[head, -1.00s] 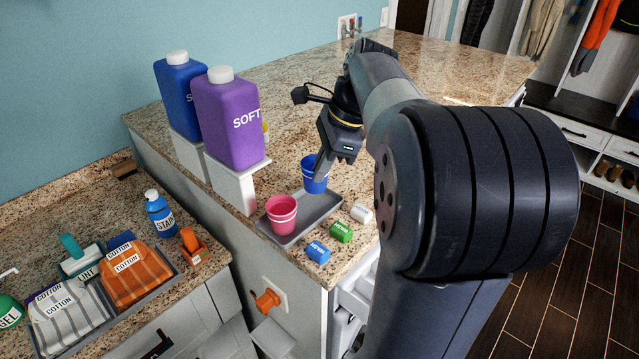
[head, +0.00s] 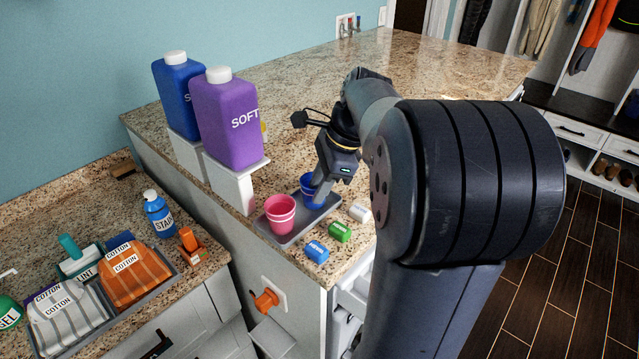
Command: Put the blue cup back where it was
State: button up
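The blue cup (head: 307,187) is upright at the back right part of the grey tray (head: 289,238), on the granite counter. My gripper (head: 317,194) points down at the cup, with a finger over its right side. It appears shut on the cup; the far finger is hidden. The cup's base looks at or very near the tray surface; I cannot tell whether it touches. A pink cup (head: 280,215), which looks like a stack, stands on the tray to the left of the blue cup.
White (head: 359,213), green (head: 340,232) and blue (head: 317,251) small labelled cylinders lie right of the tray. Purple (head: 228,120) and blue (head: 178,95) softener jugs stand on raised white stands at left. The counter behind is clear.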

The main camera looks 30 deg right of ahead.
jog(key=shift+r, duration=0.1)
jog(key=v, duration=1.2)
